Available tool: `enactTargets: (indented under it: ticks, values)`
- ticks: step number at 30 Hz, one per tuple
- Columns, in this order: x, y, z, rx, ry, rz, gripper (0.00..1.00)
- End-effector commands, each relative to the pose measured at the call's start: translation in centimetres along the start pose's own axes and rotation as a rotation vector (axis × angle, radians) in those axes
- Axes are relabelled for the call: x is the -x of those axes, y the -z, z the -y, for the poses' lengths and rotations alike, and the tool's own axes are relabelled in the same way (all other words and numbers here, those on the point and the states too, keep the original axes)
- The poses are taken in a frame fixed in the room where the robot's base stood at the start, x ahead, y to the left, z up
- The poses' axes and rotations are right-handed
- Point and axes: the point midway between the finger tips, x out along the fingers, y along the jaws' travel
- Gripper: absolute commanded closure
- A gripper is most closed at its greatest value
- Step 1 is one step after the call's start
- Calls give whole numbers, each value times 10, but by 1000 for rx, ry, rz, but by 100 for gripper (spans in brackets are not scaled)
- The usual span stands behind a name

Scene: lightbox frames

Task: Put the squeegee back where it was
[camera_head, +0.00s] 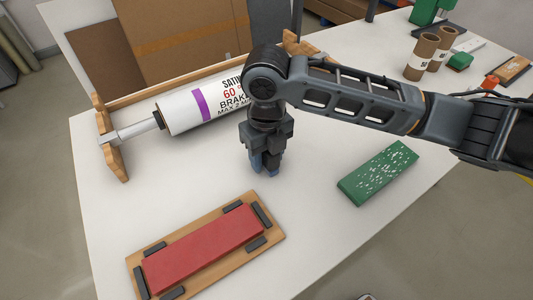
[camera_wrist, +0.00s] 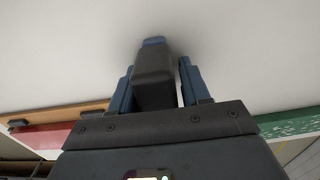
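My gripper (camera_head: 266,168) points down over the white table, right of the red block and left of the green block, apart from both. In the wrist view, a dark grey piece with a blue tip lies between its blue side parts. I cannot tell whether this piece is a finger or something held. No thing is clearly recognisable as the squeegee. A flat red block (camera_head: 205,246) lies on a wooden board (camera_head: 268,225) between black corner stops. A green block with white speckles (camera_head: 378,172) lies on bare table at the right.
A white printed roll (camera_head: 198,106) hangs in a wooden stand (camera_head: 112,150) behind my gripper. Brown tubes (camera_head: 421,57), a small green block (camera_head: 460,61) and other items stand at the far right. The white table (camera_head: 330,235) is clear between the red and green blocks.

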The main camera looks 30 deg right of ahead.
Motion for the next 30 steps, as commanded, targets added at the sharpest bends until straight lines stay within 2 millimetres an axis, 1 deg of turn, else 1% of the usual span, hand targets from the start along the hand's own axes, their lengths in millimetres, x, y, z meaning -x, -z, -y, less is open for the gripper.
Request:
enactTargets:
  ticks: [1,4,11,16,20,24,30]
  values:
    - [0,0,0,0,0,0,49]
    - [0,0,0,0,0,0,39]
    - [1,0,0,0,0,0,38]
    - [10,0,0,0,1,2,38]
    - [31,-1,0,3,2,4,38]
    - [62,-1,0,3,1,5,38]
    - [99,0,0,1,1,3,38]
